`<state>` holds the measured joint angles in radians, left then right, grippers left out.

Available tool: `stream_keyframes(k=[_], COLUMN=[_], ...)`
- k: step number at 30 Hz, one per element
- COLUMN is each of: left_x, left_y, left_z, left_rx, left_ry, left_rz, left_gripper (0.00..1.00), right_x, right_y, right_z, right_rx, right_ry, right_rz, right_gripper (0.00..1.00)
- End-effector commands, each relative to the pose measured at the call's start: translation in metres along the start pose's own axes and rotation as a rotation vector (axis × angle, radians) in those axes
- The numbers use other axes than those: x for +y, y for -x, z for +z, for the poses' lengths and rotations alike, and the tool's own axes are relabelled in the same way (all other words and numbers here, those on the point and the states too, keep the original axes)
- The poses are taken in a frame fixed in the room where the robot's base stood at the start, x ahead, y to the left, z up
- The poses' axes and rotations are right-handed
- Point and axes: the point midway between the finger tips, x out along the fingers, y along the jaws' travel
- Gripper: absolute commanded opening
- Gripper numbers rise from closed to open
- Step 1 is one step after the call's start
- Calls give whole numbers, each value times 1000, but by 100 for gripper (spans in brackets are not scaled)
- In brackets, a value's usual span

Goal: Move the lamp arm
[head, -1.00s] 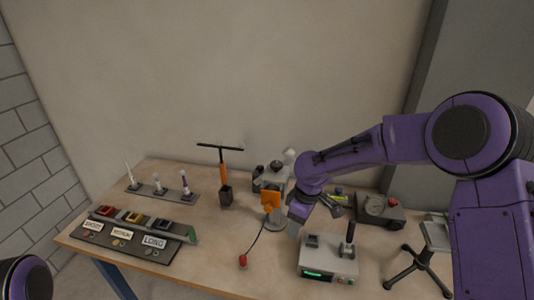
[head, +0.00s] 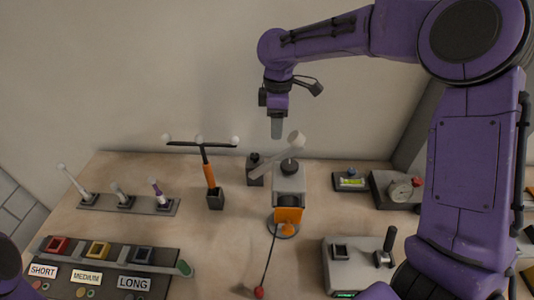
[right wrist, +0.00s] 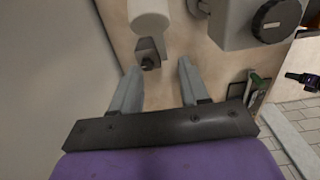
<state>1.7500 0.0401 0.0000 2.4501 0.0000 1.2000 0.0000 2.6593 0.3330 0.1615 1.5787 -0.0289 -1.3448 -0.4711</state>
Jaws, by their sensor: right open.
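My left gripper is out of view.
A T-shaped stand (head: 209,172) with an orange handle is left of the device. A lever box (head: 355,265) and dial box (head: 394,189) are right. A cord runs to a red piece (head: 259,292).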

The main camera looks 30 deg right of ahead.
Motion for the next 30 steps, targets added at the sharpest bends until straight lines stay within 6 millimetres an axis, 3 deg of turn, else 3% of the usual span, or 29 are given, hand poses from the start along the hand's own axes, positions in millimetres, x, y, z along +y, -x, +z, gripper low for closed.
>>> stream_keyframes(k=[3, 8, 13, 24, 30], left_x=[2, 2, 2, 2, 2], left_y=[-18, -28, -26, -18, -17], left_z=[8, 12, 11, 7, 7], left_rx=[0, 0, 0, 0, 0], left_ry=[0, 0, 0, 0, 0], left_rz=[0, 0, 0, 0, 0], left_gripper=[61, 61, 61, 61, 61], right_x=[0, 0, -1, -1, 0], right_y=[-19, -30, -44, -120, -134], right_z=[-1, -1, -1, 1, 0], right_rx=[0, 0, -1, -2, 0], right_ry=[1, 2, 1, 0, 0], right_rz=[0, 0, -4, -3, 0], right_gripper=[45, 45, 45, 45, 45])
